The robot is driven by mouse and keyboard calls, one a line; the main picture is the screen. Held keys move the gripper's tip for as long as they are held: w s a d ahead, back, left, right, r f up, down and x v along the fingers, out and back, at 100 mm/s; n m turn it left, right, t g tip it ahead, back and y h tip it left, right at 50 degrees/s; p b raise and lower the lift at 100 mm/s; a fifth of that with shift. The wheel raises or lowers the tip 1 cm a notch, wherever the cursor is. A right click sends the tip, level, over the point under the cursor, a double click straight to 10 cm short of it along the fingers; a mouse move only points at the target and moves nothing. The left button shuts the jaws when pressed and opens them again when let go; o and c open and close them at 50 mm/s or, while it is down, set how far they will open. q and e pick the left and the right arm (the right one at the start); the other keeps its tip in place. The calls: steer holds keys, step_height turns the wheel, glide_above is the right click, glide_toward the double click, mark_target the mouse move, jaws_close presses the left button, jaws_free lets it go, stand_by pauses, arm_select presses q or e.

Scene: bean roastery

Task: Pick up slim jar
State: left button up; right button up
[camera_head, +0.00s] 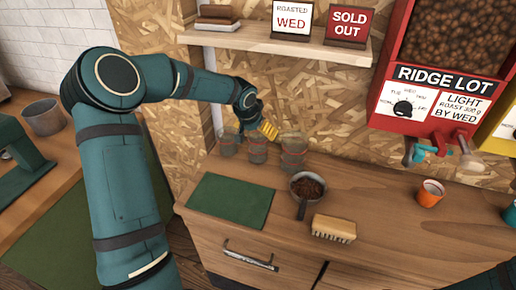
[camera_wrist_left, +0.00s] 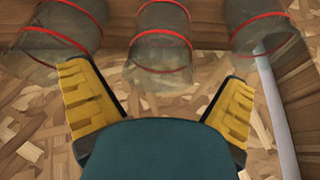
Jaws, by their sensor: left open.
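Three clear glass jars with red bands stand in a row at the back of the wooden counter: a left jar (camera_head: 228,138), a middle jar (camera_head: 257,150) and a right jar (camera_head: 293,153). I cannot tell for sure which is the slim jar; the centre jar (camera_wrist_left: 162,48) looks narrowest in the left wrist view. My left gripper (camera_head: 262,127) is above and behind the row, near the middle and right jars. In the wrist view its yellow fingers (camera_wrist_left: 156,78) are spread, with nothing between them and the centre jar ahead. My right gripper is not in view.
A pan of dark grounds (camera_head: 308,185), a brush (camera_head: 334,229) and a green mat (camera_head: 230,201) lie in front of the jars. An orange cup (camera_head: 430,193) stands farther right. A shelf (camera_head: 280,43) and the red dispenser (camera_head: 440,75) overhang the back.

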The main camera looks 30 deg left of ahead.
arm_select(q)
steer(key=shift+x, duration=1.35)
steer(key=c, duration=1.2)
steer(key=shift+c, duration=0.2)
steer(key=shift+r, duration=0.25)
